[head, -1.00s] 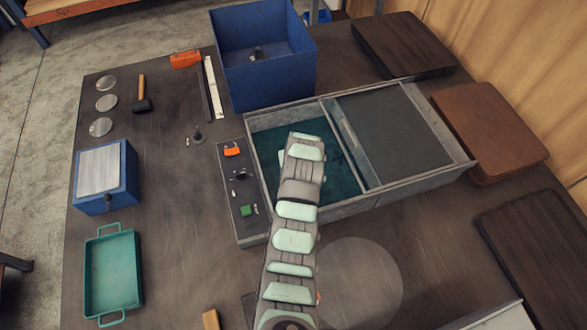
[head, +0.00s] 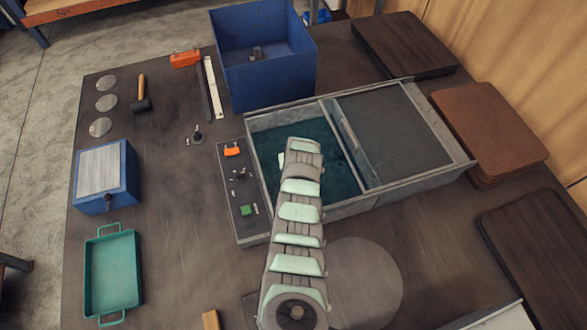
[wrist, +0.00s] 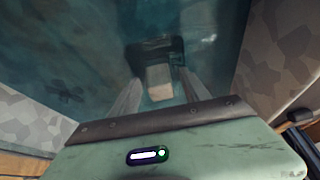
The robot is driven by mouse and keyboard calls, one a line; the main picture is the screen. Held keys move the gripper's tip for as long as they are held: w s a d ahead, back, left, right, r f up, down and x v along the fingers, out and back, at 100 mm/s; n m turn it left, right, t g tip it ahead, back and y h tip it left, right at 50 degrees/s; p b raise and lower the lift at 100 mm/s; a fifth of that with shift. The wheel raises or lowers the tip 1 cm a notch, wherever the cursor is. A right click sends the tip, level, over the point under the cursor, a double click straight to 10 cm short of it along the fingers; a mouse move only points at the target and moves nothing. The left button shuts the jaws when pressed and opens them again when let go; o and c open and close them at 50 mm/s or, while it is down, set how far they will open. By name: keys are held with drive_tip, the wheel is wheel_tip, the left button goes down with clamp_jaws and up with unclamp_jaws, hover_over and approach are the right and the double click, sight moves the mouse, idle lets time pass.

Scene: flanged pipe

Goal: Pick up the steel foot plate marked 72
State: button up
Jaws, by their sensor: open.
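In the wrist view, my gripper (wrist: 158,82) reaches down into the teal-floored compartment with its two fingers apart. Between and just beyond the fingertips lies a dark, blocky piece (wrist: 153,50) with a pale face (wrist: 158,83) towards me. It may be the steel foot plate, but no number 72 can be read on it. I cannot tell whether the fingers touch it. In the head view, my arm hides the gripper and whatever lies beneath it in the teal compartment (head: 335,165).
The compartment has a grey rim (head: 368,195) and a divider, with a grey panel (head: 390,132) on the right. A blue bin (head: 265,85) stands behind. A green tray (head: 112,272) sits front left.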

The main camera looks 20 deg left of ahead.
drive_tip(key=shift+f, duration=0.1)
drive_tip(key=shift+c, duration=0.5)
clamp_jaws()
idle(0.9)
